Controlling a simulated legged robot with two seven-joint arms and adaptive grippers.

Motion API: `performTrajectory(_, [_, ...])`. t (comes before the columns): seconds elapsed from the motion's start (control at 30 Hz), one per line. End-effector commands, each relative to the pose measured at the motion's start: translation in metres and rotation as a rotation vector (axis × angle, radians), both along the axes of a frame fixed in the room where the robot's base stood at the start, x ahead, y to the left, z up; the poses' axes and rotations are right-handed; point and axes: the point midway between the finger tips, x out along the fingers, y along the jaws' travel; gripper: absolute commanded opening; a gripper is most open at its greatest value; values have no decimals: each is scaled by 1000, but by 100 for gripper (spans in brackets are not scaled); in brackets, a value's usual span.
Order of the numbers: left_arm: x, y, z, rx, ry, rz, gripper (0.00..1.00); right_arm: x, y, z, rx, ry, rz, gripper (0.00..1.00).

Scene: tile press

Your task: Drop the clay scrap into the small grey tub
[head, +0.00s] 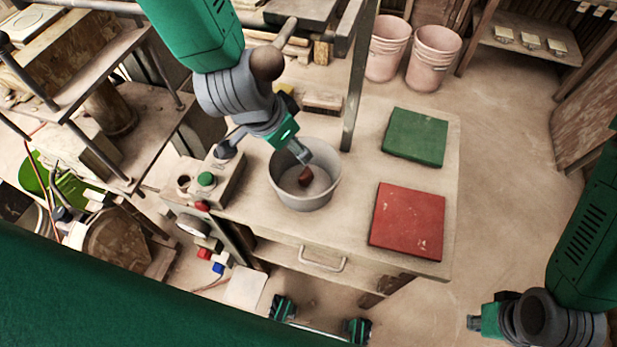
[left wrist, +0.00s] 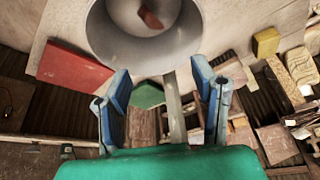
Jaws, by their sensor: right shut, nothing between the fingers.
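The small grey tub (head: 322,196) stands on the workbench, and its wide round mouth also shows in the left wrist view (left wrist: 185,52). The reddish-brown clay scrap (head: 305,176) is inside the tub; it also shows there in the left wrist view (left wrist: 150,19), apart from the fingers. My left gripper (head: 301,152) is over the tub's far rim. In the left wrist view its two blue fingers (left wrist: 165,92) are spread wide with nothing between them. My right gripper (head: 474,322) is shut and empty at the lower right, away from the bench.
A green slab (head: 415,137) and a red slab (head: 408,221) lie on the bench (head: 358,170) right of the tub. A control box (head: 208,182) with a green button stands left of it. A metal post (head: 358,85) rises behind. Pink buckets (head: 432,58) stand beyond.

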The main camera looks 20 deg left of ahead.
Motion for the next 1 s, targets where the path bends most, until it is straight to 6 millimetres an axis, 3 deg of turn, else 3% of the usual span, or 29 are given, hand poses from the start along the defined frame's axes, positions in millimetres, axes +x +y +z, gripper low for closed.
performTrajectory(0.27, [-2, 3, 9, -1, -2, 0, 52, -3, 1, 1, -2, -2, 0, 0])
performTrajectory(0.7, [-28, 12, 85, 6, -4, 0, 52, -2, -1, 0, 1, -2, 0, 0])
performTrajectory(1.0, [-37, 16, 109, 5, 0, 0, 52, -2, 0, 0, 0, -2, 0, 0])
